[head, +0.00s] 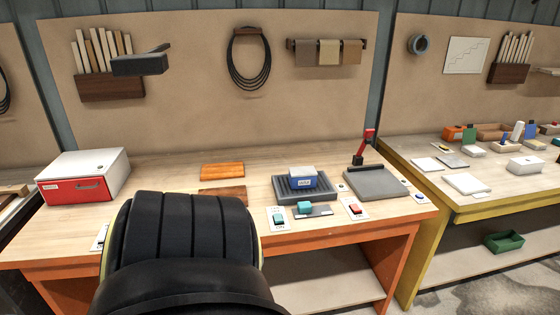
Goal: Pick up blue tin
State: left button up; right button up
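The blue tin (303,179) is a small blue box with a pale label on its front. It sits on a dark grey ribbed tray (285,193) on the orange-framed workbench (150,200), right of the middle of the head view. It appears upright. Neither of my grippers is in view.
A grey plate with a red-handled lever (376,182) stands right of the tray. Small teal (279,218) and red (355,208) blocks lie in front. Wooden boards (222,171) lie left, then a white-and-red box (84,177). A yellow-framed bench (450,205) stands at right.

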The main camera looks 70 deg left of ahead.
aim_at(304, 177)
jog(key=u, duration=0.4)
jog(key=i, duration=0.1)
jog(key=u, duration=1.85)
